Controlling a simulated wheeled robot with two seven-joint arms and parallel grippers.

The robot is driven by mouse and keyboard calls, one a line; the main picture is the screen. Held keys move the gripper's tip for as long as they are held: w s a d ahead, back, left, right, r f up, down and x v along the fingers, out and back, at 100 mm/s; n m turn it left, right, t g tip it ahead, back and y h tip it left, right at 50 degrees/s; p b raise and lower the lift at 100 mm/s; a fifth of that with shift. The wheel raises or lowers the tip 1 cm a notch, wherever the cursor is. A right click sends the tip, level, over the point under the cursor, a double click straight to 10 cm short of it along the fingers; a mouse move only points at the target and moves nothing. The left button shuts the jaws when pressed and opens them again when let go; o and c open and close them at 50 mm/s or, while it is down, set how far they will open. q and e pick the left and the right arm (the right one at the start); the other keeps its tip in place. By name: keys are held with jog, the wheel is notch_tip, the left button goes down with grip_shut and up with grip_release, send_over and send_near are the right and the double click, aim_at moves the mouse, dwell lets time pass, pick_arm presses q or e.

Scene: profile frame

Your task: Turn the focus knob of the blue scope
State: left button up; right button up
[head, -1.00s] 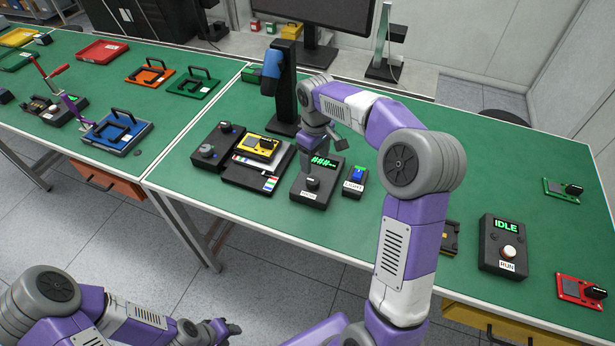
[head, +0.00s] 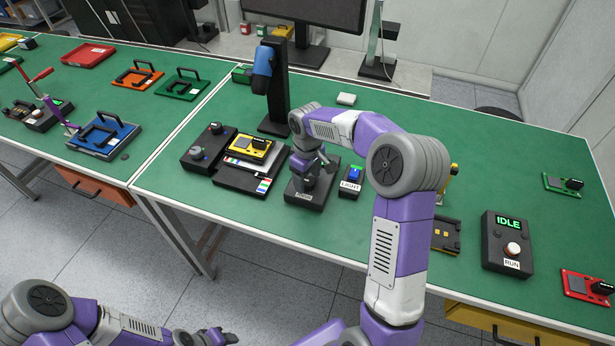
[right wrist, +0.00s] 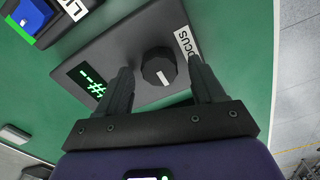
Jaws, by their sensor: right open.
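The blue scope (head: 263,62) stands on a black post and base at the back of the green bench. The black focus box (head: 297,190) sits in front of it; my right gripper (head: 316,168) hides its display and most of its top in the head view. In the right wrist view, the round dark focus knob (right wrist: 158,67) with a white mark shows between the spread fingers of my right gripper (right wrist: 160,72). Whether they touch it I cannot tell. The focus display (right wrist: 93,83) is lit green, partly covered. My left gripper (head: 214,336) is low at the bottom edge, away from the bench.
The light box (head: 350,181) with a blue button stands just right of the focus box. A black tray with a yellow device (head: 248,147) and a knob box (head: 200,150) stand to the left. A run box (head: 508,245) showing IDLE is far right.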

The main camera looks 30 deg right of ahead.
jog(key=c, duration=1.1)
jog(key=shift+o, duration=0.2)
jog(key=shift+r+m, duration=0.1)
jog(key=shift+m, duration=0.2)
jog(key=m+p, duration=0.1)
jog(key=m, duration=0.3)
jog(key=m+p, duration=0.1)
jog(key=m, duration=0.4)
jog(key=shift+d+p, duration=0.1)
jog(key=shift+p, duration=0.2)
jog(key=o, duration=1.1)
jog(key=shift+c, duration=0.2)
